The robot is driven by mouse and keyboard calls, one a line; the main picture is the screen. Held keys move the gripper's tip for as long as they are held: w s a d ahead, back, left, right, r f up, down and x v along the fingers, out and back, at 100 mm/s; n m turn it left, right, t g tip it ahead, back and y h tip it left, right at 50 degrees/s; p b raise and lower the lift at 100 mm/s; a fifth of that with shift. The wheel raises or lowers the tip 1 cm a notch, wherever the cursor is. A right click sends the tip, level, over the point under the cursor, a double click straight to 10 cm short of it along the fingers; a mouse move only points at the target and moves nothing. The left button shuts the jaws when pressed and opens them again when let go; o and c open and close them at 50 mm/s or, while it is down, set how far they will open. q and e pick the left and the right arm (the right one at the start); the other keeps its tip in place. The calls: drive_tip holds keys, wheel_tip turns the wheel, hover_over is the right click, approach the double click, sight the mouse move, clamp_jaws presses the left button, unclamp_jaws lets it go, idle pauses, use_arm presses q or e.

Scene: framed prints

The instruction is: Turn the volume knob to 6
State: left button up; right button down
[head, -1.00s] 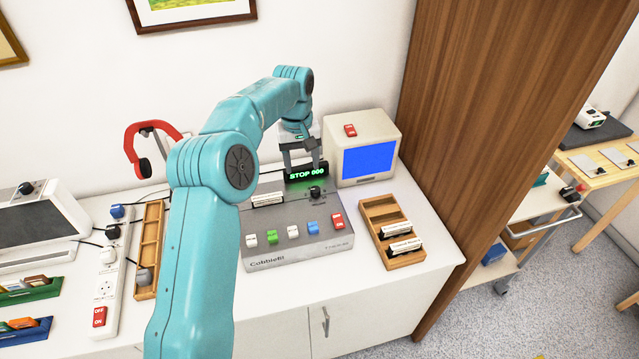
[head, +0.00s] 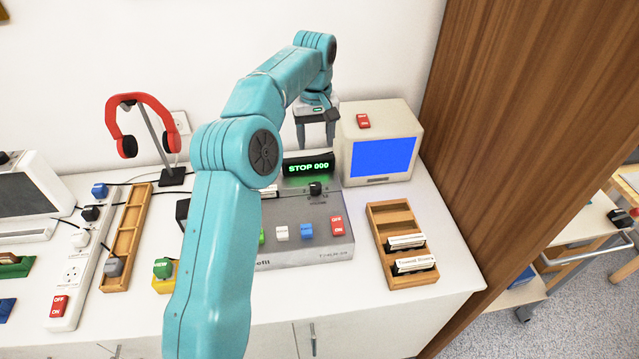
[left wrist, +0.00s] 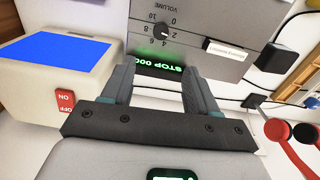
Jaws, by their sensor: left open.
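The volume knob (head: 316,188) is a small black knob on the upper right of a grey console (head: 340,256). In the left wrist view the knob (left wrist: 160,31) sits amid a 0 to 10 scale seen upside down; its white mark seems to point near 2. A black display (head: 308,168) behind it reads STOP 000 in green. My left gripper (head: 315,146) is open and empty, above and behind the display, apart from the knob. In the left wrist view its fingers (left wrist: 161,76) spread either side of the display. My arm hides the console's left part. My right gripper is not in view.
A beige monitor (head: 402,115) with a blue screen stands close right of the gripper. A wooden card rack (head: 395,218) lies right of the console. Coloured switches line the console's front. Red headphones (head: 122,145), on a stand, and a power strip (head: 72,285) are to the left.

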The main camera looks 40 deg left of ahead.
sight(316, 186)
use_arm(q)
drive_tip(key=f, duration=1.4)
drive_tip(key=shift+s+d+f, duration=0.15)
drive_tip(key=shift+s+f, duration=0.05)
drive_tip(key=shift+s, duration=0.15)
drive_tip(key=shift+f, duration=0.2)
drive_tip(key=shift+w+f, duration=0.1)
drive_tip(key=shift+w, duration=0.1)
drive_tip(key=shift+s, duration=0.15)
drive_tip(key=c, duration=1)
